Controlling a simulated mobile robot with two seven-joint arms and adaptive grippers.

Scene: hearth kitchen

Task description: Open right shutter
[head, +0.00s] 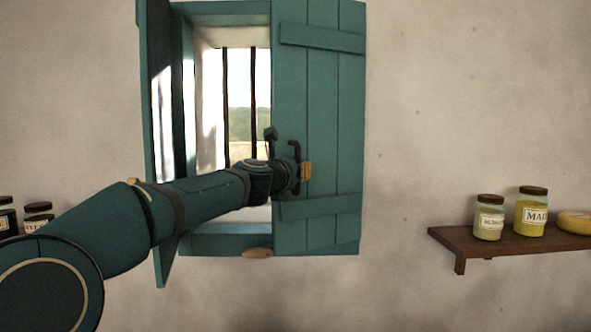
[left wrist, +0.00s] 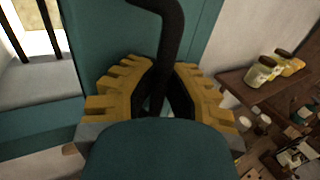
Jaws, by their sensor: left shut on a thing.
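The right shutter (head: 322,110) is a teal plank panel. It looks nearly flat to the wall and covers the right side of the window; it also shows in the left wrist view (left wrist: 105,30). Its dark curved handle (head: 295,148) is near its left edge. My left gripper (head: 300,171) is at the handle. In the left wrist view, its yellow ribbed fingers (left wrist: 165,92) are closed around the dark handle bar (left wrist: 172,35). My wrist hides part of the handle. My right gripper is in neither view.
The left shutter (head: 158,110) stands swung out, seen almost edge-on, beside my left arm. Dark bars (head: 226,95) cross the window opening. A wooden shelf (head: 450,240) with jars (head: 489,222) is on the wall at right. The wall between shutter and shelf is bare.

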